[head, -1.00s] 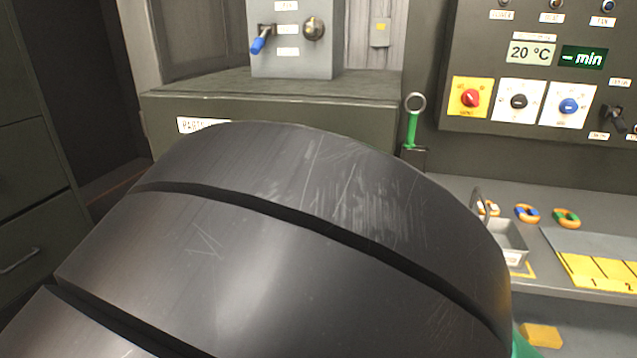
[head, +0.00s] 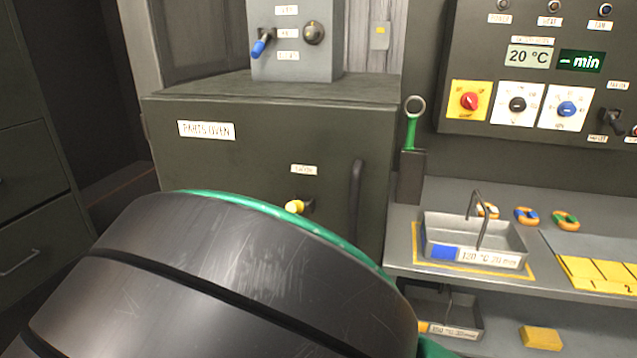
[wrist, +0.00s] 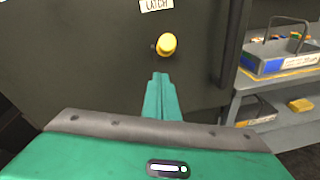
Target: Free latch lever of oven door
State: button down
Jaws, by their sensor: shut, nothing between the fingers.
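The parts oven (head: 270,150) is a dark green-grey box with a closed door and a vertical dark handle (head: 356,200) on its right side. The latch lever (head: 295,207) has a yellow knob and sits under a small label, left of the handle. In the wrist view the yellow knob (wrist: 166,44) points toward the camera. My gripper (wrist: 161,76) has green fingers, shut with nothing between them, just below the knob and seemingly apart from it. In the head view my dark arm hides the fingers and the lower door.
A grey basket (head: 472,240) with a raised handle stands on the shelf to the right, a second basket (head: 445,312) below it. A control panel (head: 545,70) hangs above. A switch box (head: 292,40) stands on the oven. Drawers (head: 30,200) are at left.

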jog(key=v, duration=1)
jog(key=shift+s+a, duration=0.15)
jog(key=shift+a, duration=0.05)
